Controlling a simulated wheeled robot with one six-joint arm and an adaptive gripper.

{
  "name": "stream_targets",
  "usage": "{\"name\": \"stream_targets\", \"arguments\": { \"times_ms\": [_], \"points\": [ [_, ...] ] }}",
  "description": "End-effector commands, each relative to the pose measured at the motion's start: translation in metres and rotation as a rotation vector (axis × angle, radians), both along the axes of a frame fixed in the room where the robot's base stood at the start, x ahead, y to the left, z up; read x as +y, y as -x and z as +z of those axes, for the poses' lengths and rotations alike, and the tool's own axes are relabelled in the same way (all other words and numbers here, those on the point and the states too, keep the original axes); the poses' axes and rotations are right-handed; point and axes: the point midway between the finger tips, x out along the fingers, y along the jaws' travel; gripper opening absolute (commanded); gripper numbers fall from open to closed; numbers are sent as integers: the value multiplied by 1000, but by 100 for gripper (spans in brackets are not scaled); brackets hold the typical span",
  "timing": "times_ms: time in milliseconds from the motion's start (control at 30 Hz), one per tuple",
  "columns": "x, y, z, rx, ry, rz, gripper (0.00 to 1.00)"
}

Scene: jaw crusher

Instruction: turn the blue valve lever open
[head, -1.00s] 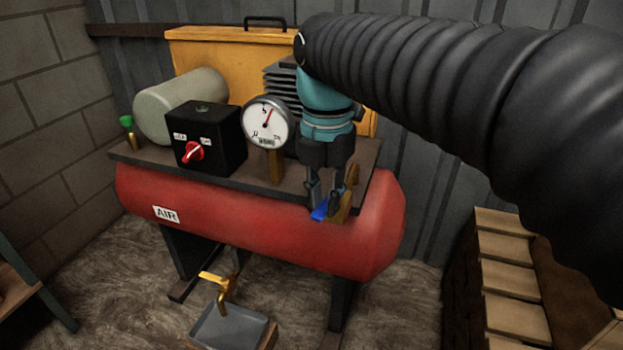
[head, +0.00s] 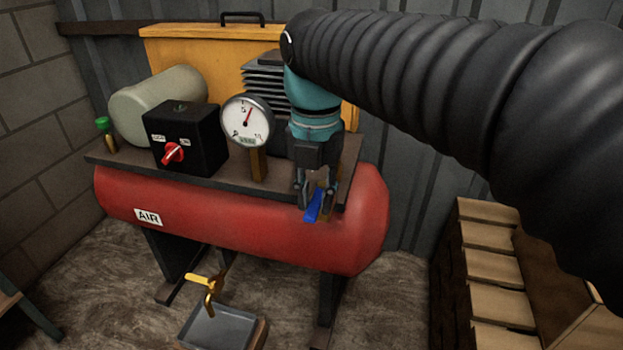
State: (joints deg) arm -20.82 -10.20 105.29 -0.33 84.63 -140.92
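The blue valve lever (head: 313,206) is at the right front edge of the compressor's top plate, above the red tank. It slants down to the left. Brass-coloured valve parts beside it are mostly hidden by my gripper. My gripper (head: 316,204) points down from the teal wrist, right at the lever. Its two fingers stand apart, one on each side of the blue lever. I cannot tell whether either finger touches it.
A pressure gauge (head: 247,121) on a brass stem and a black switch box (head: 183,138) with a red knob stand left of my gripper. The red tank (head: 240,222) lies just below. A yellow tap (head: 207,285) hangs over a grey tray. Wooden slats (head: 490,268) stand at right.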

Motion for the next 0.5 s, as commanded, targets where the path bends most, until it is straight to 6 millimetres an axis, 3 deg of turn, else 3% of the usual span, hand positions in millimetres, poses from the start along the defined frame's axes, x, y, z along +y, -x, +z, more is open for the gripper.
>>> {"name": "stream_targets", "arguments": {
  "times_ms": [67, 367, 500],
  "points": [
    [0, 0, 0, 1, 0, -1, 46],
    [2, 2, 0, 4, -3, 2, 46],
    [3, 1, 9, 3, -4, 3, 46]
  ]
}}
